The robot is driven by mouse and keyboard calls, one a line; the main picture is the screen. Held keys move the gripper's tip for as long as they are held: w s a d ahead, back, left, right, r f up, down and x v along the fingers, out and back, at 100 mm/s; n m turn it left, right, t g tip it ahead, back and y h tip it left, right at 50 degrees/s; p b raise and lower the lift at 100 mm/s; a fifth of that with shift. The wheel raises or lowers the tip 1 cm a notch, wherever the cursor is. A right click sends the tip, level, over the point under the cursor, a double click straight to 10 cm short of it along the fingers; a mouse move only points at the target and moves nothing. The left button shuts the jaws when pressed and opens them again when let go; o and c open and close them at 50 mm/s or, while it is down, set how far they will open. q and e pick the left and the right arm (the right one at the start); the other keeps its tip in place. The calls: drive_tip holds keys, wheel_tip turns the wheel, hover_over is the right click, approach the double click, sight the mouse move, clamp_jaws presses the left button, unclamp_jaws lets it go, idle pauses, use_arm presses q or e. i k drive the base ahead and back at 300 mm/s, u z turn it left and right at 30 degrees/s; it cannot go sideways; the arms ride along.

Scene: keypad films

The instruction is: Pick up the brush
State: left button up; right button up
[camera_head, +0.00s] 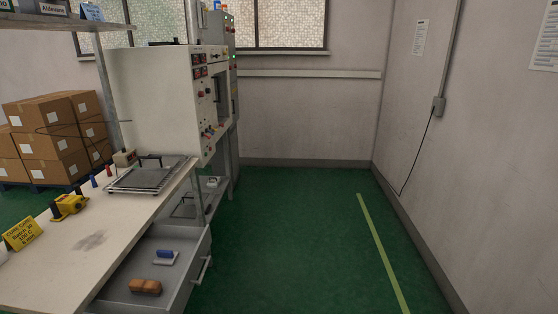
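An open grey drawer (205,247) sticks out from under the workbench at the lower left. In it lies a brown wooden block-like thing (145,287), which looks like the brush, though its bristles cannot be made out. Behind it in the drawer is a smaller blue-topped thing with a pale base (165,256). I cannot tell for certain which of the two is the brush. Neither of my grippers is in view.
The pale workbench (110,235) carries a yellow tool (69,206), a yellow sign (22,233) and a metal plate frame (150,177). A white control cabinet (160,90) stands behind. The green floor (290,240) to the right is clear up to the wall.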

sight(141, 287)
drive_tip(key=u, duration=1.35)
drive_tip(key=i, duration=0.4)
drive_tip(key=u, duration=1.15)
